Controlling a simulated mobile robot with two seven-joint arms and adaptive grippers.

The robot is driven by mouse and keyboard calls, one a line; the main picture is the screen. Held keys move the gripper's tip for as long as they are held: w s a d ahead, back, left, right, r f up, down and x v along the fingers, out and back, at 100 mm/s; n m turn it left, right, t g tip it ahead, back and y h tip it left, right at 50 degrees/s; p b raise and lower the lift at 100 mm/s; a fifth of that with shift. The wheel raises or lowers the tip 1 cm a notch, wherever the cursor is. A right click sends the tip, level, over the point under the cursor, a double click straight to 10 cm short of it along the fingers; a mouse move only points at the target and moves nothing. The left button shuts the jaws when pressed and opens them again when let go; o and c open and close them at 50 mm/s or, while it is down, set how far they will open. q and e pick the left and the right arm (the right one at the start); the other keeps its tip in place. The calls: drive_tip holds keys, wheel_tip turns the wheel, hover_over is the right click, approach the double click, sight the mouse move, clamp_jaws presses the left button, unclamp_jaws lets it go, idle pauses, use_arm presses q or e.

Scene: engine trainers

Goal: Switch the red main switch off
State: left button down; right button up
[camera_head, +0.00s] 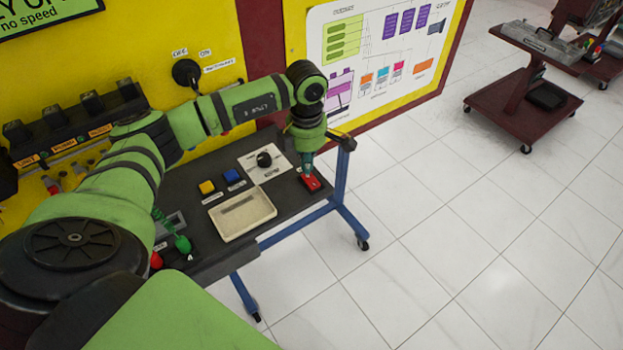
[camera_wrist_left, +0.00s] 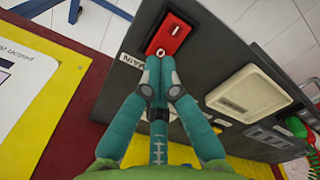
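The red main switch (camera_head: 311,183) sits on the dark bench top near its right end. In the left wrist view the red rocker (camera_wrist_left: 168,36) shows "I" and "O" marks, with a "MAIN" label beside it. My left gripper (camera_head: 307,172) points down at the switch. In the left wrist view its teal fingers (camera_wrist_left: 159,62) are together with nothing between them, and the tips are at the "O" end of the rocker. I cannot tell whether they touch it. My right gripper is not in view.
A beige tray (camera_head: 242,215), a yellow button (camera_head: 207,187), a blue button (camera_head: 231,175) and a black rotary knob (camera_head: 264,159) lie left of the switch. A yellow panel stands behind. The tiled floor at right is clear up to a dark red cart (camera_head: 520,105).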

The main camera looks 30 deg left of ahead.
use_arm(q)
drive_tip(key=shift+f+b, duration=0.95)
drive_tip(key=shift+f, duration=0.2)
idle(0.4)
drive_tip(key=shift+r+p, duration=2.15)
drive_tip(key=shift+r, duration=1.45)
drive_tip(key=shift+f, duration=0.1)
